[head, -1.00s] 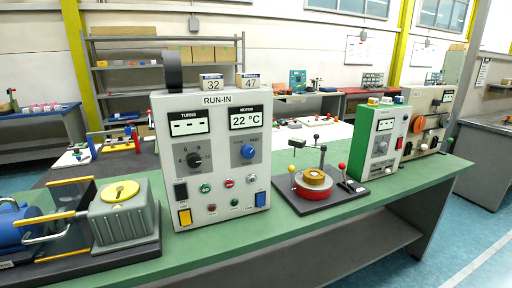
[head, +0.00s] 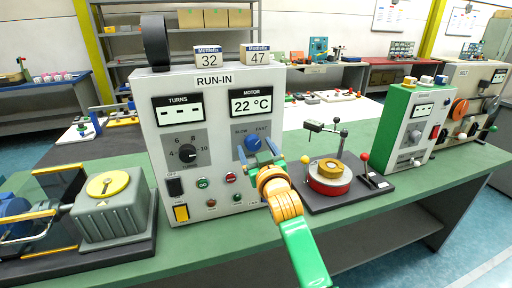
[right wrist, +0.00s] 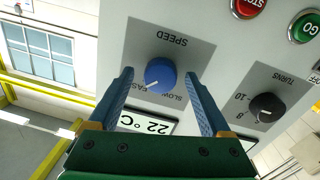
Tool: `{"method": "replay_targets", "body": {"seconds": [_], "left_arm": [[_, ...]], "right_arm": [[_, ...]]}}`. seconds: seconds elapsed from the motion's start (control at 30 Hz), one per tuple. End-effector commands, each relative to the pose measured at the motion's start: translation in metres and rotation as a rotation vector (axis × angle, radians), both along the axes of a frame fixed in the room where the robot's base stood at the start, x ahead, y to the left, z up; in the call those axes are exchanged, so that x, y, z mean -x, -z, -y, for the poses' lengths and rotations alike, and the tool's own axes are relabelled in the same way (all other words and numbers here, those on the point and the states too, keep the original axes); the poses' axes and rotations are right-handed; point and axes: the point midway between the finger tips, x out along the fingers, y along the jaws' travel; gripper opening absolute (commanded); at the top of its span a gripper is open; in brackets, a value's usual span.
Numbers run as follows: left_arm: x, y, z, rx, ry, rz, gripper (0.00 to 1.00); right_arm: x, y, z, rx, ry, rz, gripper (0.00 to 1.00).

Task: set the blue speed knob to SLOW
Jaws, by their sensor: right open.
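The blue speed knob (head: 252,144) is on the front of the RUN-IN panel (head: 208,85), below the motor display. It also shows in the right wrist view (right wrist: 160,74), upside down, with SLOW and FAST printed beside it. Its white pointer line is turned toward the FAST side. My right gripper (head: 259,151) is in front of the knob. In the right wrist view its two blue fingers (right wrist: 160,98) are apart, one on each side of the knob, with gaps and no clear contact. My left gripper is not in view.
The black TURNS knob (head: 187,153), green GO button (head: 203,184) and red STOP button (head: 230,177) are near on the same panel. A fixture with a red and gold disc (head: 329,177) stands right of my arm. A grey gearbox (head: 112,207) stands left of the panel.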

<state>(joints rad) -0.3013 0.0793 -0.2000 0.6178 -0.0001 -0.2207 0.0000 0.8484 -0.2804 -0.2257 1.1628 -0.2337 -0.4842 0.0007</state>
Motion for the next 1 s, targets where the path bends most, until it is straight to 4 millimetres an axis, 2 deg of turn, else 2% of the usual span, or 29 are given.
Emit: {"method": "replay_targets", "body": {"seconds": [0.27, 0.57, 0.8, 1.0], "left_arm": [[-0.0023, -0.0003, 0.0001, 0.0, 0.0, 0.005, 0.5], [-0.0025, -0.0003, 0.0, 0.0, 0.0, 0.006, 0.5], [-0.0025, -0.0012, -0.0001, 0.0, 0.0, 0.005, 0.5], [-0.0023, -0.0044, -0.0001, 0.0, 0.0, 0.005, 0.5]], "right_arm": [[-0.0012, 0.0001, -0.0005, 0.0, 0.0, 0.0, 0.82], [-0.0011, 0.0005, -0.0005, 0.0, -0.001, 0.0, 0.01], [-0.0011, 0.0004, -0.0004, 0.02, 0.0, 0.005, 0.0], [-0.0015, 0.0002, -0.0001, 0.108, 0.001, 0.033, 0.0]]}}
